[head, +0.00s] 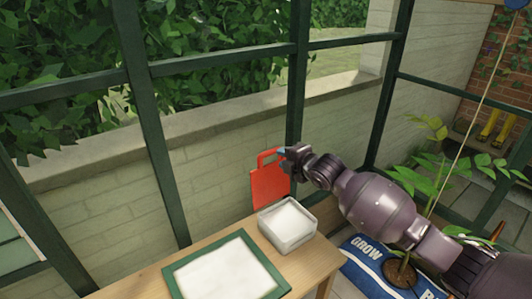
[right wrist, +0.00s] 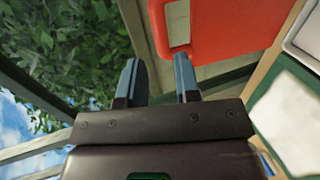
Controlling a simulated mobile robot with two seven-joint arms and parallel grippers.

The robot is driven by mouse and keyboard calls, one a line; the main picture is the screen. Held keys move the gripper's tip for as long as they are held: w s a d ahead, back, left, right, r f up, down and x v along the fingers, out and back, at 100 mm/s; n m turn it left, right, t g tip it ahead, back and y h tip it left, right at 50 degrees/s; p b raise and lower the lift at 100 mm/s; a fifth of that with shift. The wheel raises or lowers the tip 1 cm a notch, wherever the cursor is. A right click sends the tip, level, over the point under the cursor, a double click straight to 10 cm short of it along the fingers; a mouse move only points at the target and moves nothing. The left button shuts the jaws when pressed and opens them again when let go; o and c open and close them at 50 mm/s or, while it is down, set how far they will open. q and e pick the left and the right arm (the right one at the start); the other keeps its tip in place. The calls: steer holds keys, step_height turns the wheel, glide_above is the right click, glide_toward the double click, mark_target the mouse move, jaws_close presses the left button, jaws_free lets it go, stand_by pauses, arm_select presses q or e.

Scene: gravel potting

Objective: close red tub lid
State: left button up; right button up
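The red lid (head: 269,186) stands upright, open, at the back edge of a pale tub (head: 288,237) on the wooden table. The tub's open top shows white contents. My right gripper (head: 284,154) is at the top right of the lid, beside its loop handle. My left gripper is not in view.
A green-framed white tray (head: 178,274) lies on the table (head: 215,238) left of the tub. A window frame and brick wall (head: 225,160) stand close behind the lid. A leafy plant (head: 432,170) and a blue GROW bag (head: 362,252) are at right, near my right arm.

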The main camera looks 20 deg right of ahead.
mark_target(271, 154)
steer(key=x, duration=0.2)
steer(key=b+x, duration=0.1)
steer(key=x, duration=0.2)
steer(key=b+x, duration=0.1)
steer(key=x, duration=0.2)
steer(key=shift+w+f, duration=0.1)
steer(key=shift+f, duration=0.2)
steer(key=shift+w+a+f+b, duration=0.15)
steer(key=shift+w+b, duration=0.2)
steer(key=shift+w, duration=0.3)
steer(key=shift+w+a, duration=0.1)
steer(key=shift+w, duration=0.1)
jaws_close()
